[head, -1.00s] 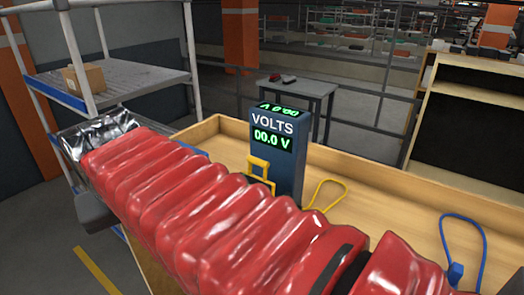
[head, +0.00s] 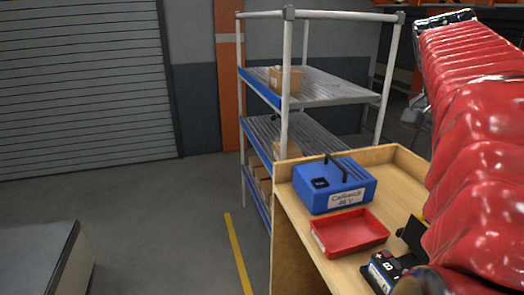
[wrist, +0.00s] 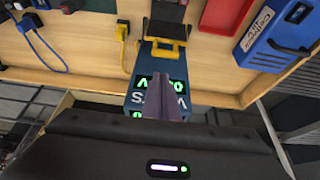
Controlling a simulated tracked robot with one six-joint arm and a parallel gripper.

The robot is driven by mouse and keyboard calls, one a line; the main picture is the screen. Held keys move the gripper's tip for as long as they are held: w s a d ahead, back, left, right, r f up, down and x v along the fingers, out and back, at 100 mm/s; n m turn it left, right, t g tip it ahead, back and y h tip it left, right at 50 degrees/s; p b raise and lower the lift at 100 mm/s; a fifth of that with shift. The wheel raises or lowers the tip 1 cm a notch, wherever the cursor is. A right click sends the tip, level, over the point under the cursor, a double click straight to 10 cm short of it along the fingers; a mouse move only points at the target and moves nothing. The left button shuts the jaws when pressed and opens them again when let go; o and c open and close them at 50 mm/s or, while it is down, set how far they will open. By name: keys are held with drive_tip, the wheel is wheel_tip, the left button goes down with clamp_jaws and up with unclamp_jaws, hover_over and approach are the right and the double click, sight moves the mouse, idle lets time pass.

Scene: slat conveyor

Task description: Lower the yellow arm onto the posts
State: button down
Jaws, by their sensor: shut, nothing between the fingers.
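The yellow arm (wrist: 168,47) shows in the wrist view as a yellow bracket across the end of the blue VOLTS meter. A black block (wrist: 170,10) lies beyond it. I cannot make out the posts or whether the arm touches them. My gripper (wrist: 161,80) is shut and empty, its fingertips over the meter's green display (wrist: 177,83), apart from the yellow arm in the picture. In the head view my red-sleeved arm hides the meter and my gripper. A black device with a red plus mark (head: 382,270) is partly visible at the sleeve's edge.
A red tray (head: 350,232) and a blue box labelled 48 V (head: 335,187) stand on the wooden bench (head: 287,200). Shelving (head: 340,90) stands behind; open floor is left of the bench.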

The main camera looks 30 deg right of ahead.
drive_tip(key=shift+f, duration=0.1)
drive_tip(key=x, duration=1)
idle(0.3)
drive_tip(key=shift+w+a, duration=0.15)
drive_tip(key=shift+a, duration=0.2)
